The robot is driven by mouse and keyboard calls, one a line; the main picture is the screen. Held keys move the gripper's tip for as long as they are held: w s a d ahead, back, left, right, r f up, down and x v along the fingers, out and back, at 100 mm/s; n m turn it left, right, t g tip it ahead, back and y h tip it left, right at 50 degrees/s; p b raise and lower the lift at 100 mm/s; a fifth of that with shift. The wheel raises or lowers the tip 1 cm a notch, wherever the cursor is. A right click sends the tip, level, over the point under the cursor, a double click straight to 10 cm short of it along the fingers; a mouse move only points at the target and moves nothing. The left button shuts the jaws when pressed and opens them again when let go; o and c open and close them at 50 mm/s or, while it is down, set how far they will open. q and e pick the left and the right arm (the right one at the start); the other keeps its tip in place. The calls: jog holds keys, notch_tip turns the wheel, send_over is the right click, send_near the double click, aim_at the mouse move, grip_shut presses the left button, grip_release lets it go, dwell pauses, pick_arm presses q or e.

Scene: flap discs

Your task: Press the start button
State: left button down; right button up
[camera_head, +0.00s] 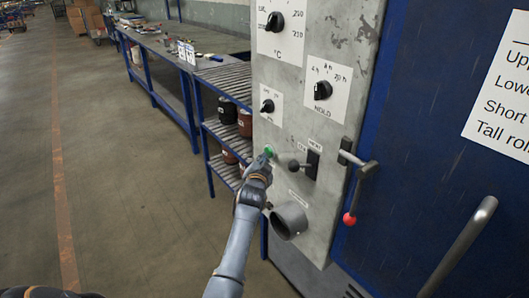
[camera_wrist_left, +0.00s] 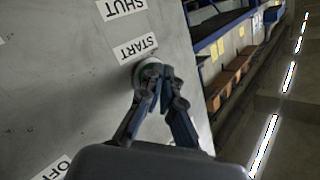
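The green start button (camera_head: 268,150) is on the grey control panel (camera_head: 275,75), near its left edge. It also shows in the left wrist view (camera_wrist_left: 146,67), beside the label START (camera_wrist_left: 135,48), as a round button with a green rim. My left gripper (camera_head: 264,161) is right at the button, with its fingers together and empty. In the left wrist view the fingertips (camera_wrist_left: 157,75) overlap the button's face and hide part of it. I cannot tell whether they touch it or whether it is pressed in. My right gripper is not in view.
A red-knobbed handle (camera_head: 357,190) is to the right. A shelf with jars (camera_head: 228,110) stands behind, left of the panel.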

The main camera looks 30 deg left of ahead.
pick_arm(q)
jog(key=s+p, duration=0.1)
jog(key=s, duration=0.1)
jog(key=s+a+p, duration=0.1)
jog(key=s+p, duration=0.1)
jog(key=shift+s+a, duration=0.15)
jog(key=shift+a, duration=0.05)
dwell(0.5)
